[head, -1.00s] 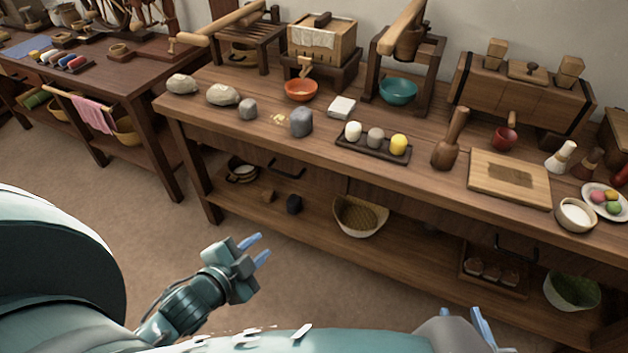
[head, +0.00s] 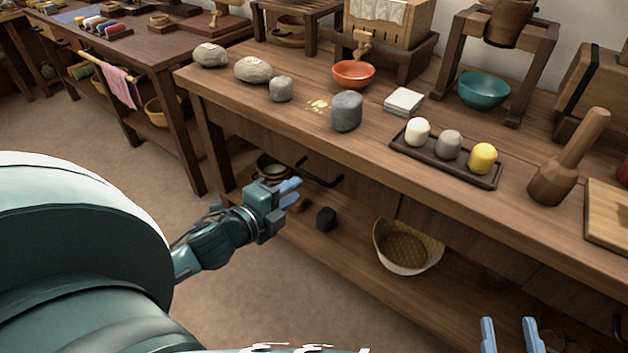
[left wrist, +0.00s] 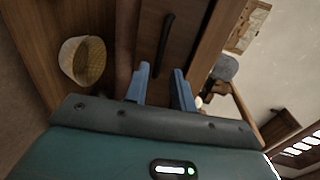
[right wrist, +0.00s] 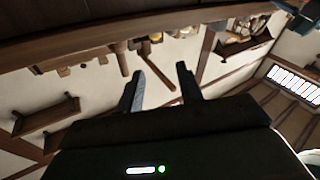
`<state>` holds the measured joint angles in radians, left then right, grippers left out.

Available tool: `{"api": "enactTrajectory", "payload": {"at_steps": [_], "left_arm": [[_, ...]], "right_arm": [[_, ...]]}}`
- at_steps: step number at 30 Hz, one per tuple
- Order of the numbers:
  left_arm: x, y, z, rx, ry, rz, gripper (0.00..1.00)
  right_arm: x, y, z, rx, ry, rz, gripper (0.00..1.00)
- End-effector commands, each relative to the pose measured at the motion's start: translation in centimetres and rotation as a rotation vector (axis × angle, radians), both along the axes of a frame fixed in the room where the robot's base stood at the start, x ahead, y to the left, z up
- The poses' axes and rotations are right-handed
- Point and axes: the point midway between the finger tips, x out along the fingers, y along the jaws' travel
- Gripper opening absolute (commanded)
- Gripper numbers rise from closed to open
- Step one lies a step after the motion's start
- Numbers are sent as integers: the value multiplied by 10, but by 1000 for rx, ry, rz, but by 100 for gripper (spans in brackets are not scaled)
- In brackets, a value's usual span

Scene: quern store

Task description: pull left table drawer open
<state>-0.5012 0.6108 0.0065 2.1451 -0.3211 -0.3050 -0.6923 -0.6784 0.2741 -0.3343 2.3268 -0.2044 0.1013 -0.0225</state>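The left drawer (head: 366,197) of the long wooden table sits under the tabletop and looks shut. Its dark bar handle (head: 338,182) shows just right of my left gripper (head: 292,190). In the left wrist view the handle (left wrist: 165,42) lies ahead, roughly in line with the gap between the fingers, and apart from them. My left gripper is open and empty. My right gripper (head: 511,335) is open and empty at the bottom of the head view, in front of the table. In the right wrist view its fingers (right wrist: 162,85) are spread.
The lower shelf carries a basket (head: 405,250) and a dark lump (head: 326,219). Floor in front is clear.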

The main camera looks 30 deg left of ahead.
Motion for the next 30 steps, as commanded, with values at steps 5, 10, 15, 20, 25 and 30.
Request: {"api": "enactTrajectory", "payload": {"at_steps": [5,10,15,20,25,30], "left_arm": [[33,-2,-8,2,-3,1,25],[58,-4,-14,0,-2,1,25],[72,-5,-17,-1,0,1,25],[77,-6,-17,-1,1,0,25],[77,-6,-17,-2,1,0,25],[77,-6,-17,-2,1,0,16]], "right_arm": [[1,1,-3,23,-6,7,36],[3,2,-3,44,-7,12,36],[4,3,-2,56,-8,15,36],[4,3,-1,62,-6,15,36],[3,3,2,65,-9,16,36],[3,3,2,65,-10,18,36]]}}
